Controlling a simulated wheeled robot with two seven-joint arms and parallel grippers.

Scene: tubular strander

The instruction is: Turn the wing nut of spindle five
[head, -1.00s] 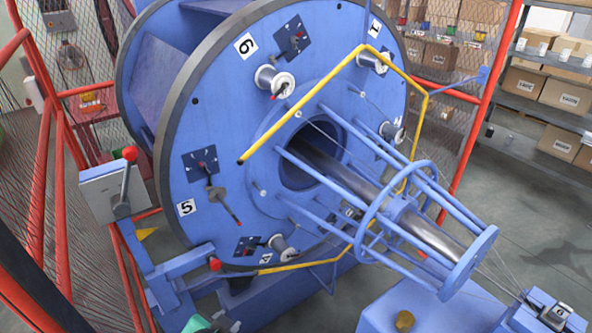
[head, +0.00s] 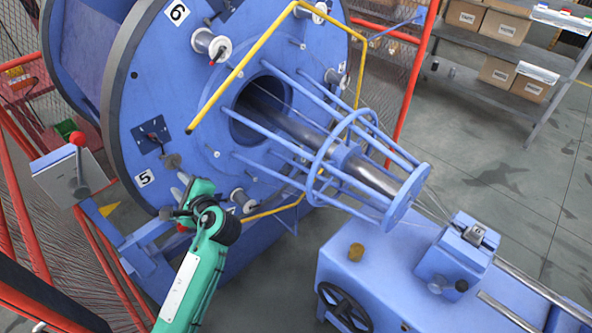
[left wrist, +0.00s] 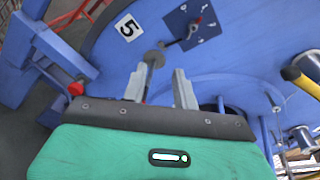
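Spindle five sits beside the "5" label (head: 144,179) on the big blue disc (head: 130,110). Its round grey piece (head: 171,161) sticks out below the dark plate (head: 152,135). In the left wrist view, the grey piece (left wrist: 154,57) is just beyond my fingertips, nearer the left finger. The wing nut itself is too small to make out. My left gripper (head: 181,187) is in front of the disc, just below spindle five. In the left wrist view its two fingers (left wrist: 160,80) stand apart, with nothing clearly held between them. My right gripper is out of view.
A yellow bent bar (head: 240,68) and a blue tube cage (head: 320,150) stand out from the disc to the right. A grey box with a red-knobbed lever (head: 72,172) stands left. Red mesh fencing is at far left. Open floor (head: 500,190) lies right.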

